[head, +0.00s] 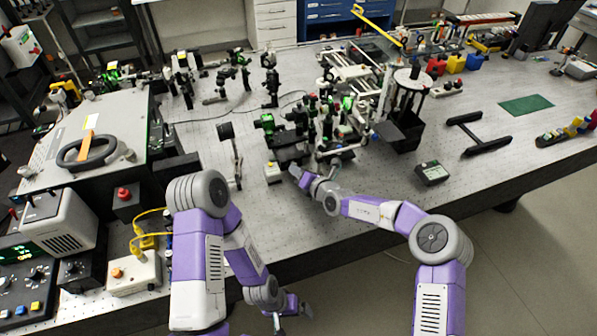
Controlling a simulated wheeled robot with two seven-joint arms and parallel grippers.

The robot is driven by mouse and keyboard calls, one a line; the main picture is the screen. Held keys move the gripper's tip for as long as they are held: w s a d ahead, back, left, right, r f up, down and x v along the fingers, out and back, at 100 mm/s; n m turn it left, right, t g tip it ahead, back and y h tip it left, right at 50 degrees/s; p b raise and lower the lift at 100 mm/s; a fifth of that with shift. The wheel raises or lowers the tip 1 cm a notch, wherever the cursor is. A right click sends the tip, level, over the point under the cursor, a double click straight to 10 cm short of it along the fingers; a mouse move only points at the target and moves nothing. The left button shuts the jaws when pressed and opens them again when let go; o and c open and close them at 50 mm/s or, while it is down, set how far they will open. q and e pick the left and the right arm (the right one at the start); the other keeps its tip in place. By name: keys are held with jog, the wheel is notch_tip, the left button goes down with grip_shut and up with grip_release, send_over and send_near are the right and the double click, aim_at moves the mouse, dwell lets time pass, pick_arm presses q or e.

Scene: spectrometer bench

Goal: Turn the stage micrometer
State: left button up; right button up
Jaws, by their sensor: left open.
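The stage assembly (292,150) is a cluster of black and green optical mounts in the middle of the bench. I cannot make out the micrometer knob itself at this size. My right gripper (299,176) is at the near side of this cluster, close to its base. Its fingers are small and dark against the mounts, so I cannot tell whether they are open or touching anything. My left gripper (291,316) hangs low in front of the bench's near edge. It is open and empty, well away from the stage.
A white-topped instrument box (110,122) stands at the left of the bench. A small black box (431,172) and a black H-shaped frame (477,132) lie to the right. A round lens mount (226,131) stands left of the stage. The right bench surface around a green mat (526,105) is fairly clear.

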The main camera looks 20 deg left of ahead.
grip_shut()
jog(key=shift+f+m, duration=0.1)
jog(key=shift+m, duration=0.2)
jog(key=shift+m+y, duration=0.6)
jog(key=shift+m, duration=0.1)
jog(key=o, duration=0.8)
grip_release()
jog(key=shift+c, duration=0.2)
jog(key=shift+d, duration=0.1)
jog(key=shift+p+v, duration=0.4)
jog(key=shift+v, duration=3.35)
